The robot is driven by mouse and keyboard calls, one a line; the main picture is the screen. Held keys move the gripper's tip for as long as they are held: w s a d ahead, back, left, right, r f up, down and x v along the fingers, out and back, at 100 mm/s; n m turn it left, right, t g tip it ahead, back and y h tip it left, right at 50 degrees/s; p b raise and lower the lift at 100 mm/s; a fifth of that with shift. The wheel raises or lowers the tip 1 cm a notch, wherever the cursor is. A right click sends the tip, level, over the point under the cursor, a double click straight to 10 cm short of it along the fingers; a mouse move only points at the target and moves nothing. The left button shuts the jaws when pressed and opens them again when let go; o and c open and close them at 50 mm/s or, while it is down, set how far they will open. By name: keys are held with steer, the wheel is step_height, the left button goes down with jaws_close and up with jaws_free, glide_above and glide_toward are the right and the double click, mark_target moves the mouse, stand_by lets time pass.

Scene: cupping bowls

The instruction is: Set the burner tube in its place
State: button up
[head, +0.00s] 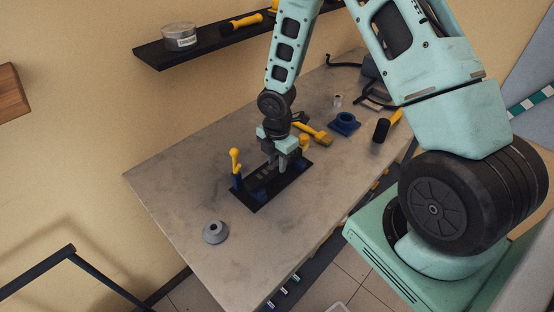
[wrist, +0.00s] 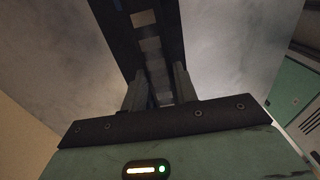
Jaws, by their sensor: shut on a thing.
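A black board (head: 256,204) lies on the grey table, with blue supports (head: 238,183) and a row of pale squares on it. A yellow-topped lever (head: 235,160) stands at its left end, and another yellow part (head: 304,142) shows behind my gripper. My gripper (head: 277,166) points down over the middle of the board, its grey fingers close above it. In the wrist view the fingers (wrist: 160,88) stand over the board's strip of squares (wrist: 150,45). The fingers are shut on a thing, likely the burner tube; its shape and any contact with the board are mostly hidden.
A grey cone-shaped piece (head: 215,232) stands at the table's near left. A blue block (head: 345,122), a yellow-handled brush (head: 315,134) and a black-and-yellow tool (head: 383,129) lie to the right. A wall shelf (head: 150,55) holds a clear container (head: 180,36).

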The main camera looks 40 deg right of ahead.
mark_target(277, 163)
steer(key=shift+f+b, duration=0.5)
steer(key=shift+f, duration=0.25)
steer(key=o, duration=1)
steer(key=shift+o, duration=0.2)
steer(key=shift+r, duration=0.1)
step_height(277, 163, up, 17)
steer(key=shift+r, duration=0.1)
steer(key=s+a+r+m+b, duration=0.1)
steer(key=s+a+m+b, duration=0.4)
steer(key=s+a+m, duration=0.7)
steer(key=s+a, duration=0.6)
steer(key=s, duration=0.4)
steer(key=shift+s+a+m+y, duration=0.3)
steer(key=shift+s+a, duration=0.1)
